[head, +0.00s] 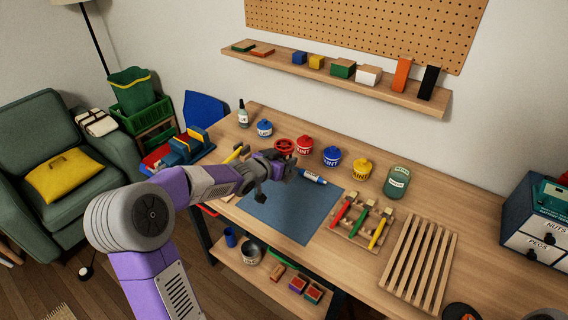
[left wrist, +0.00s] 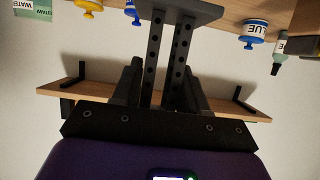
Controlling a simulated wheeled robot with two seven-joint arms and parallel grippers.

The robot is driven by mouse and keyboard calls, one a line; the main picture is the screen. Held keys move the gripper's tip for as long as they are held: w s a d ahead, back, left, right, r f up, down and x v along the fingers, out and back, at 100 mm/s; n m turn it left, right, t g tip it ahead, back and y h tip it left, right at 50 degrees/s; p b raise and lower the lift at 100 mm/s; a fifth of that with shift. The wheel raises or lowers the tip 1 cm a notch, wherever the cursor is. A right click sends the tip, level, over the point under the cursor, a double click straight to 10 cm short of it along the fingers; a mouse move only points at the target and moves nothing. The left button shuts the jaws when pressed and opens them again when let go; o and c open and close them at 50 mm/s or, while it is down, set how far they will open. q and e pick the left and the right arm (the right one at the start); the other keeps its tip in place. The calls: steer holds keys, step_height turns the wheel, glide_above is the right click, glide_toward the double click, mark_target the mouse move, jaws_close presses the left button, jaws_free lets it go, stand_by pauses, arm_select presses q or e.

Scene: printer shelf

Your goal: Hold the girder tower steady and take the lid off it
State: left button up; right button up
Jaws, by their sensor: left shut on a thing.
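The girder tower shows in the left wrist view as two dark perforated posts (left wrist: 153,60) joined to a flat dark plate (left wrist: 195,10); this view is upside down. My left gripper (left wrist: 161,88) is shut on the tower, with a finger on each side of the posts. In the head view my left gripper (head: 282,170) is over the blue mat's back part, largely covering the tower. A red wheel-shaped piece (head: 285,146) shows just above it; it looks like the lid's handle. The lid's seating on the tower is hidden. My right gripper is not in view.
A blue mat (head: 290,215) lies on the wooden table, mostly clear. Paint pots, including a red one (head: 305,146) and a yellow one (head: 362,169), stand behind. A rack of colored markers (head: 340,232) and a slatted rack (head: 420,262) are at right.

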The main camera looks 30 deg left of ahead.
arm_select(q)
steer(key=shift+r, duration=0.55)
steer(key=o, duration=0.4)
jaws_close()
